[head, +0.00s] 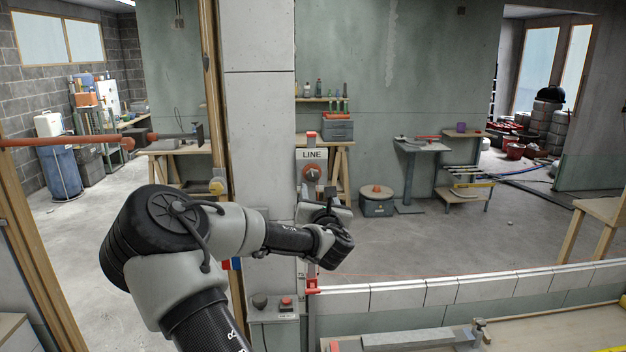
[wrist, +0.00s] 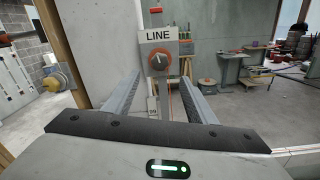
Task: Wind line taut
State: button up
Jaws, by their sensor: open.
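A pale box labelled LINE (head: 312,155) is mounted by the concrete pillar, with a round red-orange knob with a grey pointer (head: 312,173) on its front. In the wrist view the LINE box (wrist: 160,36) and its knob (wrist: 159,62) sit ahead, between my finger ends. My gripper (head: 322,194) is open and empty, just below the knob in the head view. In the wrist view both fingers of my gripper (wrist: 161,75) are spread either side of the knob; I cannot tell the remaining gap. A thin red line (head: 420,277) runs low above the block wall.
A low block wall (head: 440,291) runs to the right of the pillar (head: 258,100). A small box with a red button (head: 287,303) is at the pillar's foot. A workbench (head: 530,330) is front right. The floor behind the wall (head: 450,245) is largely clear.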

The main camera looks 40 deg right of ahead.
aim_at(313, 177)
jog(key=p+x, duration=0.1)
jog(key=x, duration=1)
jog(key=c, duration=1)
jog(key=shift+c, duration=0.2)
